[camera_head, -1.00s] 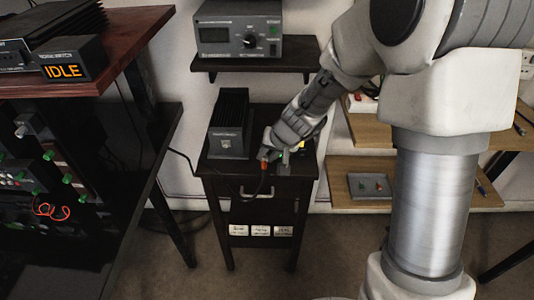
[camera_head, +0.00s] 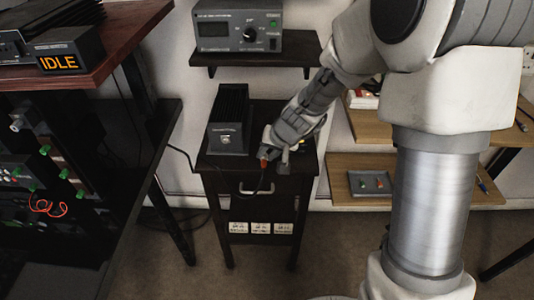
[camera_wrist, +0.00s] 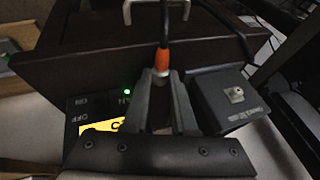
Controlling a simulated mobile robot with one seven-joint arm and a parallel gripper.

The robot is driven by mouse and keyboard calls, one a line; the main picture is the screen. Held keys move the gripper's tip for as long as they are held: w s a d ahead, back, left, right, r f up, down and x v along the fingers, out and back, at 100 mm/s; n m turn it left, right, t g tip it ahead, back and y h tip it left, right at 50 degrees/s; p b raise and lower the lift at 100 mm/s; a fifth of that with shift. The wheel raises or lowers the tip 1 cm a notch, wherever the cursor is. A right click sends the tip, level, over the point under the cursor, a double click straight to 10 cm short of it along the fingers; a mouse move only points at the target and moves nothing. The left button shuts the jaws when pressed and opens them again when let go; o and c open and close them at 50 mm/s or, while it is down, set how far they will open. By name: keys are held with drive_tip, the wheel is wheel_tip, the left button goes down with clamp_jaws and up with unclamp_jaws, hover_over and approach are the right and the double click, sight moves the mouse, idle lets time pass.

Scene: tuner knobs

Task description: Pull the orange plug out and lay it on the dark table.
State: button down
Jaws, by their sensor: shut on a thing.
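The orange plug (camera_wrist: 162,59) is held between the fingertips of my gripper (camera_wrist: 162,78), which is shut on it. A black cable runs from the plug away from the gripper. In the head view the orange plug (camera_head: 264,164) is at the front edge of the small dark table (camera_head: 240,167), with my gripper (camera_head: 267,152) just above. Its height over the top is hard to tell. A dark finned box (camera_head: 229,122) stands left of it. That box's silver front connector (camera_wrist: 236,95) shows bare and apart from the plug.
A box with a yellow label (camera_wrist: 100,128) and a green light sits beside my gripper, partly hidden by it. A grey meter unit (camera_head: 240,27) is on the shelf above. A small tray (camera_head: 370,184) lies on the wooden shelf at right. The table's front left looks clear.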

drive_tip(key=shift+s+d+f+b, duration=0.1)
drive_tip(key=shift+s+f+b, duration=0.2)
drive_tip(key=shift+f+b, duration=0.35)
drive_tip(key=c, duration=0.7)
unclamp_jaws()
drive_tip(key=shift+w+r+p, duration=0.2)
drive_tip(key=shift+r+p, duration=0.85)
drive_tip(key=shift+r, duration=0.55)
drive_tip(key=o, duration=0.6)
drive_tip(key=shift+w, duration=0.1)
drive_tip(key=p+v, duration=0.6)
drive_tip(key=v, duration=1.1)
drive_tip(key=shift+r, duration=0.15)
